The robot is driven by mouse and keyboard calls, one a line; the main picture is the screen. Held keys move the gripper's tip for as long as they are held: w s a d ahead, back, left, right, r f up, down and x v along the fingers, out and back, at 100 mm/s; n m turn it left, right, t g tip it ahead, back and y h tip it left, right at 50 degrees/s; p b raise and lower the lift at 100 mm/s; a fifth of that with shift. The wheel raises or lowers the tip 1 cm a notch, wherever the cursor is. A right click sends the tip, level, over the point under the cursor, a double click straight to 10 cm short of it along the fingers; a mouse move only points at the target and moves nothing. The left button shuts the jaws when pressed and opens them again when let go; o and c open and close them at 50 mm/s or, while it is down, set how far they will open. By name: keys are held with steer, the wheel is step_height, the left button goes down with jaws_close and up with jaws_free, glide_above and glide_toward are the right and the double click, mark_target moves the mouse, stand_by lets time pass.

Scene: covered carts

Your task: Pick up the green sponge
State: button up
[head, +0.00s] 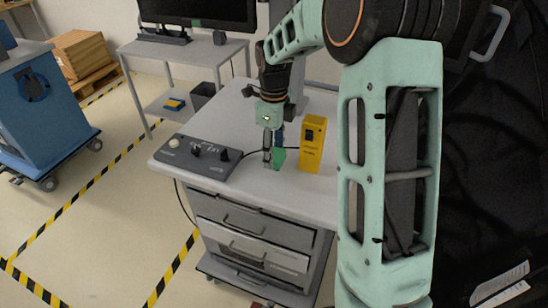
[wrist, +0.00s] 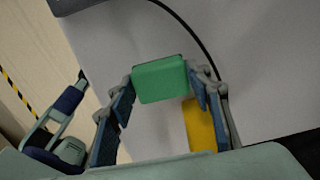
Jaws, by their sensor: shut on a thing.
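The green sponge (head: 279,158) is at my gripper's fingertips over the cart top in the head view, partly hidden by a finger. In the wrist view the green sponge (wrist: 160,79) sits between the tips of the two blue-padded fingers. My gripper (head: 273,157) points down and is shut on the sponge; it also shows in the wrist view (wrist: 160,82). I cannot tell whether the sponge touches the cart top.
A yellow box (head: 312,145) stands just right of the sponge. A dark control panel (head: 198,157) with a black cable lies to the left. The grey drawer cart (head: 185,184) bears them. A blue cart (head: 45,125) and a monitor table (head: 190,52) stand further back.

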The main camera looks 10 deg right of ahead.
steer(key=s+r+b, duration=0.2)
steer(key=s+r, duration=0.8)
steer(key=s, duration=0.4)
steer(key=shift+r, duration=0.35)
steer(key=o, duration=0.4)
steer(key=c, duration=0.5)
